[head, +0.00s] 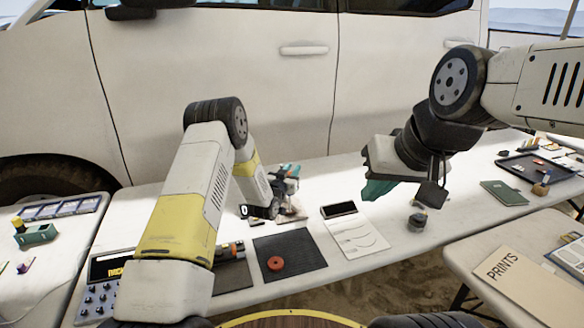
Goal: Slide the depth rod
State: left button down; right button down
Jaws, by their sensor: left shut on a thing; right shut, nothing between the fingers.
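My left gripper (288,172) is over the middle of the white table, beyond the dark mat. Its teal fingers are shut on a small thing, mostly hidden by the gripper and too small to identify. A small brownish item (291,215) lies just below it. I cannot make out the depth rod for certain.
A dark mat (305,248) with a red ring (276,263) lies at front centre. A phone-like device (339,210) and a white sheet (357,236) lie right of it. A small dark round object (417,221) stands further right. A black tray (538,168) is far right. A white vehicle (270,90) stands behind the table.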

dwell(0.6)
pick_arm(q)
notch_tip(320, 180, up, 4)
jog(key=c, duration=1.2)
grip_release()
jog(key=shift+f, duration=0.1)
jog(key=shift+s, duration=0.1)
jog(key=v, duration=0.7)
jog(key=shift+s+a, duration=0.15)
jog(key=shift+s, duration=0.15)
